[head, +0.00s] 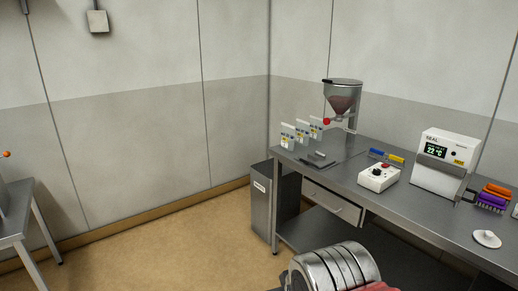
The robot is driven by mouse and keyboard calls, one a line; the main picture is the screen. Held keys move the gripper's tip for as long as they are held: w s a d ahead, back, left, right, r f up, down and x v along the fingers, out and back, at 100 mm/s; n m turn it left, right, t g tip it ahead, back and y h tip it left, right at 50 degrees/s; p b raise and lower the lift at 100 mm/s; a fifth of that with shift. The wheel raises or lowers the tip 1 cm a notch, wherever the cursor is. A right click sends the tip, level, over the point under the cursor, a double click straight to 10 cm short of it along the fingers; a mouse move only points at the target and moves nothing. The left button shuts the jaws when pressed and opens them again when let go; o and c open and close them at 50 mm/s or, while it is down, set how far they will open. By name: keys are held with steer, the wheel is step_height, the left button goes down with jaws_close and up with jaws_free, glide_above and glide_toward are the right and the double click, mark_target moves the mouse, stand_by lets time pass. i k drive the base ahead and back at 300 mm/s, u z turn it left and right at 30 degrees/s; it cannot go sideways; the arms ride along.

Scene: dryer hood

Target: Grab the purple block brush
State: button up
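The purple block brush (491,201) lies on the steel bench (405,204) near the right edge of the head view. It has a purple block with dark purple bristles hanging below its front edge. An orange block brush (497,190) is right behind it and partly hidden by it. The brush stands just right of the white sealer box, with a small gap. My gripper is not visible in this view, so its distance from the brush cannot be seen.
The white sealer (445,163) stands left of the brushes. A white round lid-like piece (487,239) lies in front. A control box (379,178), blue block (377,153), yellow block (396,160) and hopper (342,100) are further left. Floor (180,240) left of the bench is clear.

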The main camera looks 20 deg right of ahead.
mark_target(497, 205)
steer(key=z, duration=0.7)
steer(key=i, duration=0.95)
steer(key=z, duration=0.6)
